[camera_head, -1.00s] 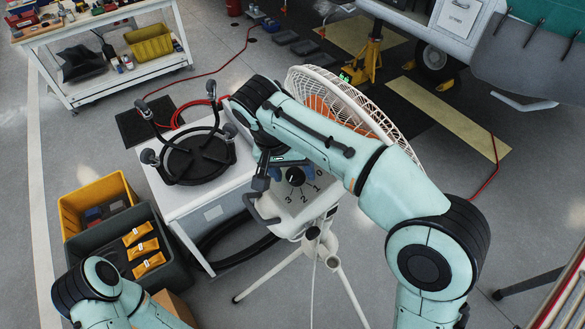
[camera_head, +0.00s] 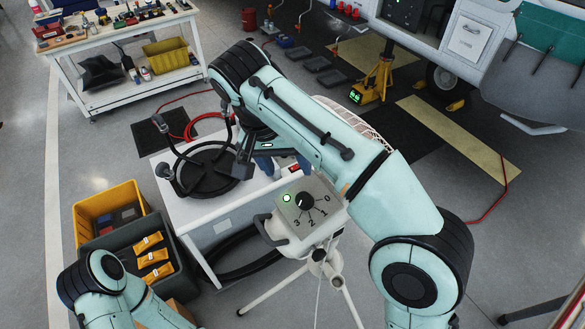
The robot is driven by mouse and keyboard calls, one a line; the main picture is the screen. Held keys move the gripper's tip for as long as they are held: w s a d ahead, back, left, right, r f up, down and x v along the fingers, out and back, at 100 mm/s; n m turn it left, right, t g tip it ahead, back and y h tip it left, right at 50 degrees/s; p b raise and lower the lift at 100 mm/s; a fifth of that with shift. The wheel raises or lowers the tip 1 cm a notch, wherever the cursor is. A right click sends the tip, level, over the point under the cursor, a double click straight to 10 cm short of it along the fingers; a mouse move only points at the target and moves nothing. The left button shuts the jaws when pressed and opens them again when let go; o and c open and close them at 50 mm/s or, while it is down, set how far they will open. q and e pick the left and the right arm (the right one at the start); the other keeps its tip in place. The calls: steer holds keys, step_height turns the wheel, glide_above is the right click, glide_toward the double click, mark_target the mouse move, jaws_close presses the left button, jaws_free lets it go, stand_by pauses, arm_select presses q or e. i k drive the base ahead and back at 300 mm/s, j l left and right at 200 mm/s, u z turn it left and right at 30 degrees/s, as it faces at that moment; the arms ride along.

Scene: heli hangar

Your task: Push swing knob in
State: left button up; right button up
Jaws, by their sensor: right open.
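The fan's grey control box (camera_head: 302,212) stands on a white tripod, with a black dial (camera_head: 305,201) marked 0 to 3 and a lit green lamp (camera_head: 287,198). The fan's white wire guard (camera_head: 350,118) is mostly hidden behind my right arm. I cannot make out a separate swing knob; the arm covers much of the fan. My right gripper (camera_head: 262,163) is open, pointing down above and left of the control box, apart from the dial. My left arm shows at the lower left, but its gripper is out of view.
A white cart (camera_head: 195,216) with a black ring-shaped stand (camera_head: 203,168) is left of the fan. Yellow (camera_head: 88,208) and grey (camera_head: 180,282) bins stand further left. A workbench (camera_head: 125,30) is at the back left, a yellow jack (camera_head: 375,82) behind the fan.

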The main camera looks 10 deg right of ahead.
mark_target(318, 254)
steer(key=k+j, duration=0.65)
steer(key=k, duration=0.25)
